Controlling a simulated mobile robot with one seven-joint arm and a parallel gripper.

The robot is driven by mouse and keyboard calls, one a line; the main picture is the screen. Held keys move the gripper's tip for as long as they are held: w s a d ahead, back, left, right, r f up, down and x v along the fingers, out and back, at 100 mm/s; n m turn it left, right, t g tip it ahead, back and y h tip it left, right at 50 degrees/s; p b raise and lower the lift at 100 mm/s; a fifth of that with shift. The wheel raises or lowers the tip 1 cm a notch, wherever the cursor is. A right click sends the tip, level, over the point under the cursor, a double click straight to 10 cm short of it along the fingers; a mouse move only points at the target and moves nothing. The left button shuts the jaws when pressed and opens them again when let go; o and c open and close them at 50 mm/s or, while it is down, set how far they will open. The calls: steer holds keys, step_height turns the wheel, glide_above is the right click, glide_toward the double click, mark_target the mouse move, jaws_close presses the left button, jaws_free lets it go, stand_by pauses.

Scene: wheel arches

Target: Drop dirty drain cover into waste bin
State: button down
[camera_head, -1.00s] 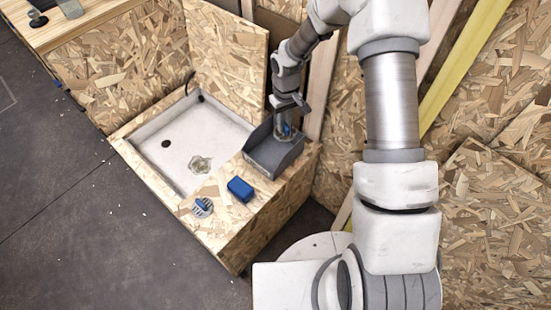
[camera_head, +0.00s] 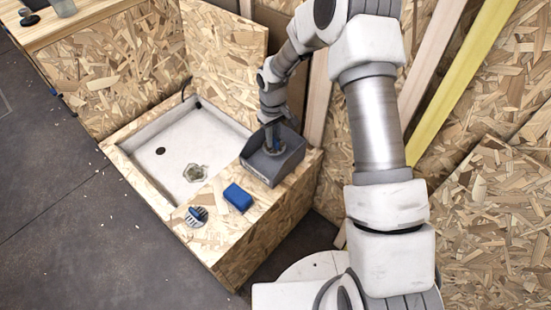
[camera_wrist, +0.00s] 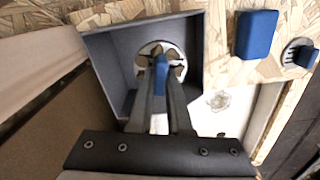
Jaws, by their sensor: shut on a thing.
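My gripper (camera_wrist: 161,88) is shut on the blue handle of a round, brown-stained drain cover (camera_wrist: 161,66). In the wrist view its fingers reach into the grey open-topped waste bin (camera_wrist: 108,62), and the cover shows within the bin's walls. I cannot tell whether the cover touches the bin's floor. In the head view the bin (camera_head: 270,174) stands on the wooden counter right of the sink. My gripper (camera_head: 272,146) is down inside it there, and the cover is mostly hidden.
A white sink (camera_head: 172,130) with a dark drain hole and a dirty patch lies left of the bin. A blue block (camera_head: 238,197) and another drain cover with a blue handle (camera_head: 196,216) lie on the counter front. Wooden panels stand behind the bin.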

steer(key=c, duration=0.8)
jaws_free()
steer(key=shift+o, duration=0.2)
step_height(320, 180, up, 17)
steer(key=p, duration=0.5)
steer(key=shift+r, duration=0.15)
